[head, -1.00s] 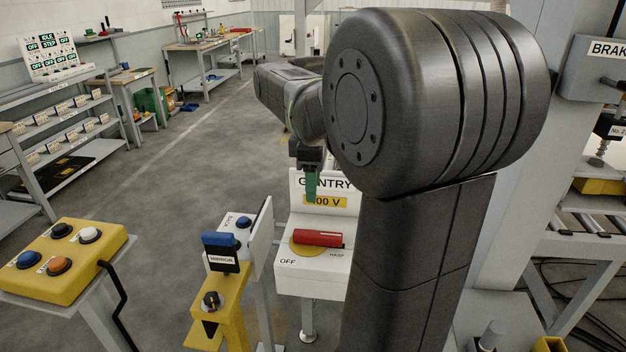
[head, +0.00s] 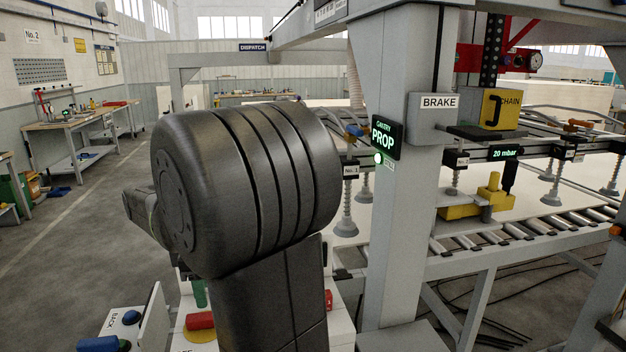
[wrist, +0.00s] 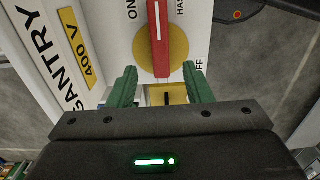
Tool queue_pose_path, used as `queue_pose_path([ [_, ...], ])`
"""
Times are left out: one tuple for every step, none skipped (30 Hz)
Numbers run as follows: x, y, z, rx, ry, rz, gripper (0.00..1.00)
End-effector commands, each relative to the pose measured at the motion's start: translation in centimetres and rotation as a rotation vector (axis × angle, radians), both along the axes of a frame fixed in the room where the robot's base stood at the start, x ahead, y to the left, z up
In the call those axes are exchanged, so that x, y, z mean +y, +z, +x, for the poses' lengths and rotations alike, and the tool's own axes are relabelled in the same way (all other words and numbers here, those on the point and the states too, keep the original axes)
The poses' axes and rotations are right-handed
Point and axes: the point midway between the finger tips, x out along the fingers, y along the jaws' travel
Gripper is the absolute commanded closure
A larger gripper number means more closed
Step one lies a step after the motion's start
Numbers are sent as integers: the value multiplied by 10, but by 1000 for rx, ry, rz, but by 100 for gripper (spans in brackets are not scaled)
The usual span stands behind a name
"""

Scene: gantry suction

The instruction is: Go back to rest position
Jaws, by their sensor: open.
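My gripper (wrist: 160,76) is open, with two green fingers spread apart in the wrist view. A red switch handle (wrist: 158,35) on a yellow disc (wrist: 172,59) shows ahead, its near end between the fingertips in the picture. I see no finger closed on it; the depth gap is hard to judge. The disc is on the white GANTRY 400 V box (wrist: 112,18). In the head view, a green finger (head: 199,293) shows just above the red handle (head: 200,320), and my arm hides most of the box.
The grey BRAKE post (head: 390,230) stands right of my arm, beside a roller conveyor (head: 520,227) and suction cups (head: 346,222). A blue-topped stand (head: 98,344) and BACK button panel (head: 130,318) are at lower left. Open floor (head: 75,240) lies left.

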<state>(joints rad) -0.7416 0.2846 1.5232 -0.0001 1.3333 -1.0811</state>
Motion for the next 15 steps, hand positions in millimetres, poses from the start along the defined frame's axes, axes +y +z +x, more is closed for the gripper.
queue_pose_path([
  [-1,-11,-1,3,0,-3,55],
  [-1,-17,-1,4,0,-3,55],
  [-1,-25,-1,3,-1,-3,55],
  [-1,-30,-1,4,-1,-3,55],
  [-1,-36,-1,3,-1,-3,55],
  [-1,-43,-1,3,-1,-3,55],
  [-1,-47,-1,3,-1,-3,55],
  [-1,-52,-1,3,-1,-3,55],
  [-1,-57,-1,3,-1,-3,55],
  [-1,-61,-1,3,-1,-3,55],
  [-1,-64,0,3,-1,-2,55],
  [0,-67,0,2,-1,-1,55],
  [-1,-70,0,2,-1,-1,55],
  [-1,-72,0,2,-1,-1,55],
  [-1,-74,0,1,-1,-1,55],
])
